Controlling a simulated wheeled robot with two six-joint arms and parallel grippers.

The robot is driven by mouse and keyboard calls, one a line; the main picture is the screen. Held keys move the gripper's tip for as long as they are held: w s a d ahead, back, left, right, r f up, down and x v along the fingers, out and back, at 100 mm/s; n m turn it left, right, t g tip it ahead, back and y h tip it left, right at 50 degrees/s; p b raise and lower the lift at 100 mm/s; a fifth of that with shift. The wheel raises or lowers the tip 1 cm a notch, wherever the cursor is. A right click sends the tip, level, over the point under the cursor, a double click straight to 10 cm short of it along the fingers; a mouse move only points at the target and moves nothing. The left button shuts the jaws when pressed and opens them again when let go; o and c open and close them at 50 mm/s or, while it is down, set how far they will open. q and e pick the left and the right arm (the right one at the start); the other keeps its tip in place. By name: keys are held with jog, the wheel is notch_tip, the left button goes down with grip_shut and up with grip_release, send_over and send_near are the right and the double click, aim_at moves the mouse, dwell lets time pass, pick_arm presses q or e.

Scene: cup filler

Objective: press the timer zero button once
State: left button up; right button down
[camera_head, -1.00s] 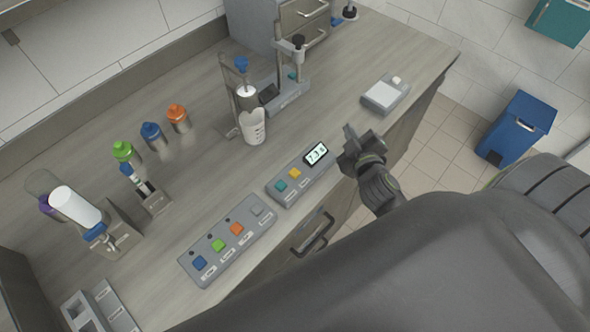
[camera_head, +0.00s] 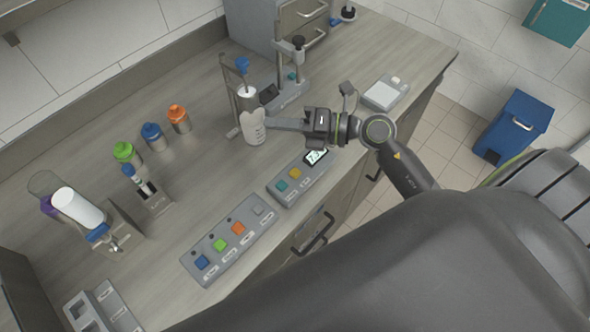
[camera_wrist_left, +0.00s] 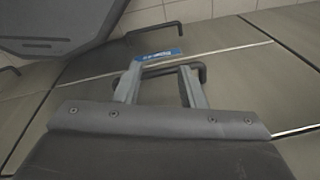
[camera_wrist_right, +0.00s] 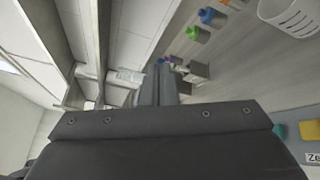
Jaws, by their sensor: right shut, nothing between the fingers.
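The timer (camera_head: 283,198) is a grey box at the counter's front edge with a lit display (camera_head: 316,156), a teal button (camera_head: 282,186) and a yellow button (camera_head: 295,173). The gripper partly covers the display. In the right wrist view the teal button (camera_wrist_right: 281,131) and yellow button (camera_wrist_right: 310,130) show at the right edge, with a cut-off label starting "Ze" below the yellow one. My right gripper (camera_head: 269,123) is shut and empty, above the counter, pointing left in front of the white cup. My left gripper (camera_wrist_left: 159,67) is open and empty, facing cabinet fronts.
A panel (camera_head: 227,240) with several coloured buttons lies left of the timer. A scale (camera_head: 385,93) is at the right. Several capped bottles (camera_head: 152,136) stand farther back.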

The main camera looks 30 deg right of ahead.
aim_at(300, 173)
jog(key=s+d+f+n+g+h, duration=0.1)
jog(key=d+f+n+g+h, duration=0.3)
jog(key=f+g+h, duration=0.1)
jog(key=shift+s+f+n+h, duration=0.3)
jog(key=shift+f, duration=0.4)
jog(key=shift+d, duration=0.1)
notch_tip(300, 173, down, 9)
jog(key=b, duration=0.7)
dwell(1.6)
jog(key=shift+f+b, duration=0.35)
jog(key=shift+b, duration=0.05)
